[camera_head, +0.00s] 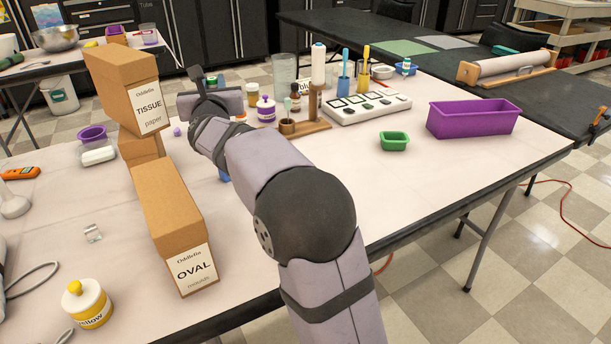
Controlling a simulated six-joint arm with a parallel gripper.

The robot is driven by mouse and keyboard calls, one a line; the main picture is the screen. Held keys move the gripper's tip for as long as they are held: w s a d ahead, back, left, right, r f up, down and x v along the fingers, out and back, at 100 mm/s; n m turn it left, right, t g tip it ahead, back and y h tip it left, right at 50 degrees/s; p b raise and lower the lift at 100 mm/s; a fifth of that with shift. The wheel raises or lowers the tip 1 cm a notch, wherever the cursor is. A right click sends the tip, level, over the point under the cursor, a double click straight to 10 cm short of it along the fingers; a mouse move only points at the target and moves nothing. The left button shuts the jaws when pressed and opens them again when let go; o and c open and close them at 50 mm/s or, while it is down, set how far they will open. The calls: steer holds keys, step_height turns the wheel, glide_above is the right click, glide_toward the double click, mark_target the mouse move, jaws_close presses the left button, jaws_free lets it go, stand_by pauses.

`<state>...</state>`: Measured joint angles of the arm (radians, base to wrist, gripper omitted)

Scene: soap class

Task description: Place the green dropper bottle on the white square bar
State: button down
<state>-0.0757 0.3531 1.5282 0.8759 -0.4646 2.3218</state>
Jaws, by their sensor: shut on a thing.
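My gripper (207,95) is at the far end of my arm, over the back-left middle of the table, right of the tissue box. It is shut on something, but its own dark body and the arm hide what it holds. I cannot pick out a green dropper bottle for certain. A white bar (98,156) with rounded corners lies at the left, in front of a purple cup, with my gripper to its right. No clearly square white bar shows; the area behind my arm is hidden.
A tall tissue box (127,92) stands left of my gripper, an oval box (175,225) nearer. A wooden stand (302,128), a brown bottle (295,97), a white tray (366,106), a green tub (394,140) and a purple bin (472,117) lie right. The right front is clear.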

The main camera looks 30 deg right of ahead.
steer(key=shift+s+r, duration=0.3)
steer(key=shift+r, duration=0.05)
steer(key=s+d+m+g+h+p, duration=0.1)
steer(key=s+d+m+g+h, duration=0.35)
steer(key=s, duration=0.85)
steer(key=s+d+m+g+h+p, duration=0.1)
steer(key=s+d+m+g+h, duration=0.3)
steer(key=s, duration=0.9)
steer(key=s+d+m+g+h+p, duration=0.15)
steer(key=s+m+g+h, duration=0.35)
steer(key=s, duration=0.8)
steer(key=shift+n+g+y, duration=0.25)
steer(key=shift+n+y, duration=0.2)
steer(key=shift+w+d+f+b, duration=0.2)
steer(key=shift+f+b, duration=0.5)
steer(key=shift+f, duration=1.65)
steer(key=shift+w+d+f+b, duration=0.15)
steer(key=shift+f+b, duration=0.5)
steer(key=shift+f, duration=1.65)
steer(key=shift+s+f+b, duration=0.1)
steer(key=shift+f+b, duration=0.1)
steer(key=shift+b, duration=0.2)
steer(key=c, duration=1.5)
jaws_free()
steer(key=shift+c, duration=0.2)
steer(key=shift+r+p, duration=0.2)
steer(key=shift+p, duration=0.1)
